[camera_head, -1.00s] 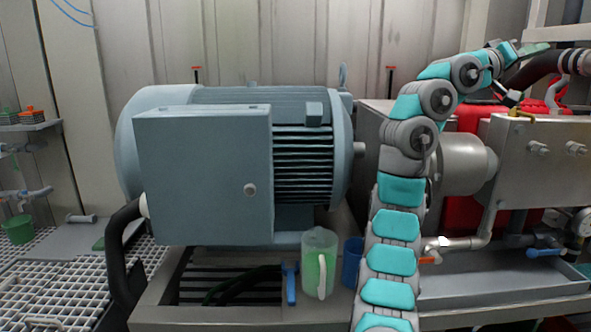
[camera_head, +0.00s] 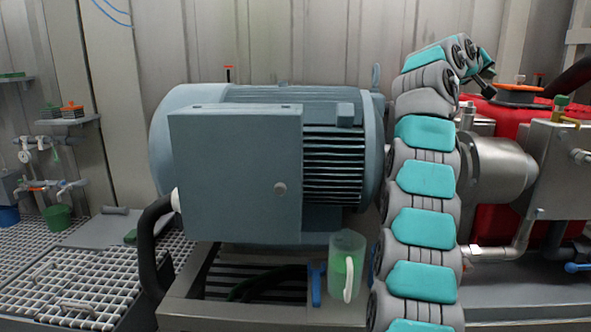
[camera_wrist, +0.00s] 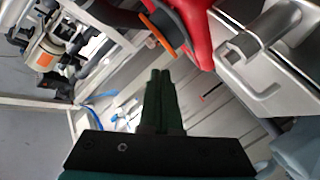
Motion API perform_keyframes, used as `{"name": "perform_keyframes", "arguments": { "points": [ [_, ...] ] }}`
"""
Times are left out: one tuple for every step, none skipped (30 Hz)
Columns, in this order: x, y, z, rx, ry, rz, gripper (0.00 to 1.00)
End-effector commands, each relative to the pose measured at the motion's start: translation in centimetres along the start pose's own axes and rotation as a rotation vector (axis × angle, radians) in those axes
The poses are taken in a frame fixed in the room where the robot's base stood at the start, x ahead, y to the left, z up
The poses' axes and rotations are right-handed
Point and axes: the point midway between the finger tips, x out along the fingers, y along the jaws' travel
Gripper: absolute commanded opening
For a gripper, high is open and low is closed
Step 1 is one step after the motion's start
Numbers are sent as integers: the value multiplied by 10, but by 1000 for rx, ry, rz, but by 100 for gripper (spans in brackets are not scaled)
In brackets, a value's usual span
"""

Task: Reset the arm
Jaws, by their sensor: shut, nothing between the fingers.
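My gripper (camera_wrist: 160,75) shows in the wrist view as two dark green fingers pressed together, with nothing between them. In the head view my teal and grey arm rises at the right of centre and bends over to the right at the top. Its far end is small and partly hidden by its own links, so I cannot make out the fingers there. In the wrist view the fingers point toward a panelled wall (camera_wrist: 207,85), apart from the red tank (camera_wrist: 188,22) above them.
A large blue-grey motor (camera_head: 235,175) stands left of my arm. A green-filled jug (camera_head: 346,268) stands on the frame, close to the arm's lower links. The red tank and a metal box (camera_head: 558,165) are at the right. Wall shelves (camera_head: 70,122) are at far left.

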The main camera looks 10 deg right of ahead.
Motion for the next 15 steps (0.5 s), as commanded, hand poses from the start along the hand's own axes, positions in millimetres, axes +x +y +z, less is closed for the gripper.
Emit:
{"name": "perform_keyframes", "arguments": {
  "points": [
    [-8, -17, -4, -9, -3, -57, 0],
    [-11, -28, -4, -17, -8, -91, 0],
    [-18, -41, -6, -23, -10, -134, 0],
    [-23, -53, -6, -31, -16, -167, 0],
    [-29, -64, -6, -36, -21, -200, 0],
    [-37, -78, -4, -45, -28, -241, 0],
    [-44, -88, -3, -52, -34, -273, 0],
    [-51, -98, 0, -59, -40, -304, 0],
    [-61, -112, 3, -69, -50, -346, 0],
    [-70, -121, 6, -74, -56, -375, 0],
    [-78, -132, 10, -84, -66, -407, 0],
    [-89, -144, 16, -93, -77, -445, 0],
    [-99, -153, 21, -101, -87, -475, 0],
    [-109, -162, 26, -108, -96, -503, 0],
    [-122, -174, 34, -121, -110, -541, 0]
  ]
}}
